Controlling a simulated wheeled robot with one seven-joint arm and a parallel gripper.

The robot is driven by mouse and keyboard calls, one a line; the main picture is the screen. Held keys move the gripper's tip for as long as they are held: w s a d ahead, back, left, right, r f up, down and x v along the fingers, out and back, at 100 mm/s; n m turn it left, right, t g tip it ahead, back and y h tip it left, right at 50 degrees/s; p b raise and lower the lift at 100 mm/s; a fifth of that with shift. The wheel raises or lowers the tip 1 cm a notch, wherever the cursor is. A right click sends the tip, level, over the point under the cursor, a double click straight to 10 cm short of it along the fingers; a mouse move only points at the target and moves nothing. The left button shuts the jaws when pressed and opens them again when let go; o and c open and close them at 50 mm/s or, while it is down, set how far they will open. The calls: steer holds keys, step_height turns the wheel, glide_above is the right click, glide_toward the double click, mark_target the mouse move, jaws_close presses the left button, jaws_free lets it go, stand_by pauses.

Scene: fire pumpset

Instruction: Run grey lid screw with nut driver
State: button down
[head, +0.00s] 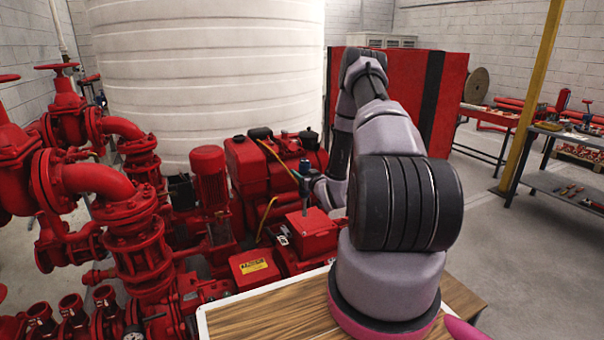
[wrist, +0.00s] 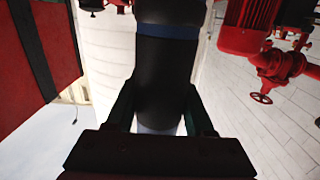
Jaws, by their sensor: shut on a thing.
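My gripper (head: 309,182) is at the far end of my arm, near the middle of the head view. It is shut on the nut driver (head: 304,167), which stands about upright there with its thin shaft pointing down. In the wrist view the fingers of my gripper (wrist: 160,108) are on both sides of the driver's thick black handle (wrist: 165,70), which has a blue band. The shaft's lower end is over or at a red box (head: 311,236); I cannot tell whether it touches. I cannot make out a grey lid or its screw.
Red pumps and pipes (head: 125,215) fill the left, with a red engine (head: 262,172) behind the driver. A large white tank (head: 205,70) stands behind. A wooden tabletop (head: 270,318) lies in front. Workbenches (head: 565,187) stand at the right; the floor before them is clear.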

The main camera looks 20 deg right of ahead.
step_height(320, 180, down, 8)
stand_by(0.9)
steer(key=shift+s+a, duration=0.1)
steer(key=shift+f, duration=0.4)
stand_by(0.8)
steer(key=shift+s+f, duration=0.15)
steer(key=shift+f, duration=0.05)
stand_by(1.1)
steer(key=shift+r, duration=0.25)
stand_by(2.7)
step_height(320, 180, up, 6)
stand_by(0.7)
steer(key=shift+r, duration=0.1)
